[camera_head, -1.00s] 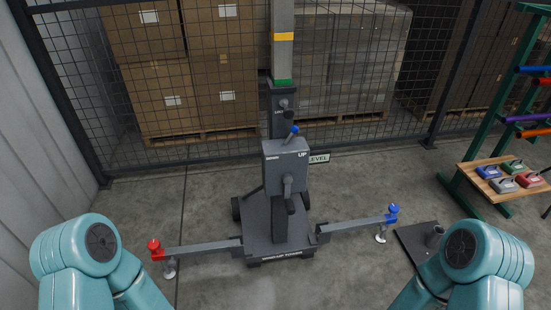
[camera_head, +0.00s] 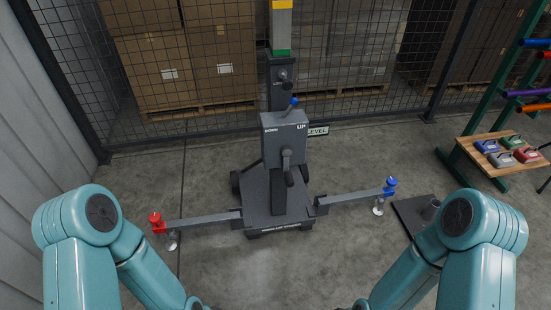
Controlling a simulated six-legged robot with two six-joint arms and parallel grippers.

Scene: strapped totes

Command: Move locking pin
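A grey mast tower (camera_head: 278,195) stands upright ahead of me on a flat base with two outriggers. A small blue-tipped part (camera_head: 293,101) sticks up above its crank box (camera_head: 284,137). A red knob (camera_head: 155,218) tops the left outrigger end and a blue knob (camera_head: 391,183) tops the right one. Which of these is the locking pin, I cannot tell. A crank handle (camera_head: 287,168) hangs on the front of the box. My two teal arms reach in from the bottom corners, well short of the tower. Both grippers are below the picture edge.
A dark plate with a short upright tube (camera_head: 430,209) lies on the floor at right. A green rack with a wooden shelf (camera_head: 490,165) holds several coloured blocks. A mesh fence (camera_head: 190,90) with boxes behind it closes the back. The floor before the tower is clear.

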